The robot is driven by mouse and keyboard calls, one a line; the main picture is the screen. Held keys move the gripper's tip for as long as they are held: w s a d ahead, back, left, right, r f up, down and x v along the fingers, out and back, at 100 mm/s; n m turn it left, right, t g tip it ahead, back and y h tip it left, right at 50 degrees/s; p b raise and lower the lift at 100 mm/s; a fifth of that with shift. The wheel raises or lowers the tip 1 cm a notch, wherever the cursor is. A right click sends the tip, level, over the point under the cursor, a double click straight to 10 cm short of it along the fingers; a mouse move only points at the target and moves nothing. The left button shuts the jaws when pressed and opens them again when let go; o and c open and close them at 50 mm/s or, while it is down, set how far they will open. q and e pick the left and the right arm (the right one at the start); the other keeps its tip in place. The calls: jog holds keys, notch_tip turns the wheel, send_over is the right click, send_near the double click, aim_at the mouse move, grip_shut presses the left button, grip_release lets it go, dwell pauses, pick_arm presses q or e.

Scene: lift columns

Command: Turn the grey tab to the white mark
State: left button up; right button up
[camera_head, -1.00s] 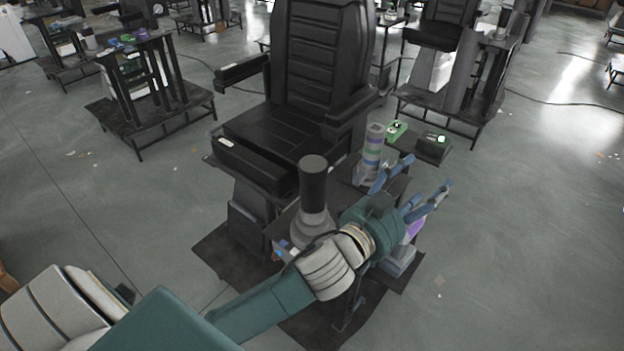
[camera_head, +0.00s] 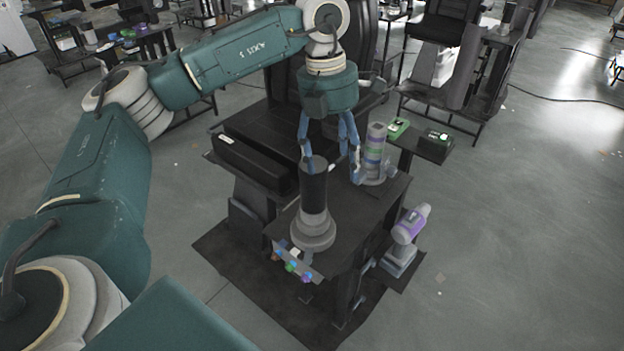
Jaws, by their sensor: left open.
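My left gripper (camera_head: 332,168) points down with its blue fingers spread, and nothing shows between them. One fingertip appears beside the top of a black cylinder on a round grey base (camera_head: 314,232); the other appears beside a grey column with green and purple bands (camera_head: 374,152). Whether either finger touches them I cannot tell. Both columns stand upright on a dark table (camera_head: 350,235). I cannot make out the grey tab or the white mark at this size. My right gripper is not in view.
A grey and purple tool (camera_head: 408,226) stands low at the table's right side. Small coloured knobs (camera_head: 291,266) are on the table's front edge. A black chair seat (camera_head: 262,140) is behind left.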

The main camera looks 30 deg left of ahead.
aim_at(311, 182)
pick_arm(q)
jog(key=shift+n+y, duration=0.5)
jog(key=shift+y, duration=0.2)
jog(key=a, duration=0.1)
jog(key=a+r, duration=0.1)
jog(key=a, duration=0.1)
jog(key=a+r, duration=0.1)
jog(key=a, duration=0.1)
jog(key=shift+s, duration=0.4)
jog(key=shift+s+a+f, duration=0.1)
jog(key=shift+a+f, duration=0.05)
jog(key=shift+a, duration=0.1)
notch_tip(311, 182, down, 9)
jog(key=p, duration=0.3)
jog(key=shift+d, duration=0.1)
jog(key=shift+f+p, duration=0.35)
jog(key=shift+f, duration=0.4)
